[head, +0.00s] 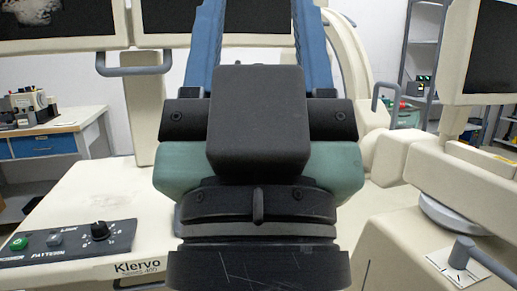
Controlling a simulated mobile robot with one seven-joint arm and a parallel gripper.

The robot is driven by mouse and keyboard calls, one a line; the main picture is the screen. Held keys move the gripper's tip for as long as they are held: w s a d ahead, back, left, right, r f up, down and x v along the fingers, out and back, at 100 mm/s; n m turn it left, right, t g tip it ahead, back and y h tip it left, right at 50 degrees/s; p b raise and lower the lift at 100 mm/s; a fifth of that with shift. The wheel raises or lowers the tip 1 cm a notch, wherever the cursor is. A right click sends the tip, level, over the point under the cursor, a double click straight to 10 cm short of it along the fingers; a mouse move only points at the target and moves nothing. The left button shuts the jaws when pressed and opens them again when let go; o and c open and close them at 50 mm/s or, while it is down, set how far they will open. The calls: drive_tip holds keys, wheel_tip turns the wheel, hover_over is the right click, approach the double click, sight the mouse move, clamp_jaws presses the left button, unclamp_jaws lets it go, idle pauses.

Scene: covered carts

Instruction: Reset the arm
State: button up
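My own arm (258,125) fills the middle of the head view. Its black, green and blue parts rise from the bottom edge to the top edge. The two blue beams run upward and out of the picture. No gripper fingers show anywhere, so I cannot see whether my gripper holds anything. The arm hides much of what is behind it.
A cream machine marked Klervo with a control panel (65,243) is at the left. Cream equipment with a grey lever (462,262) is at the right, close to my arm. A blue-drawered bench (50,145) stands farther left, shelving (422,62) back right. Screens hang above.

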wheel_tip(320, 180, up, 20)
drive_tip(key=p, duration=1.7)
drive_tip(key=shift+p, duration=0.35)
drive_tip(key=shift+c, duration=0.3)
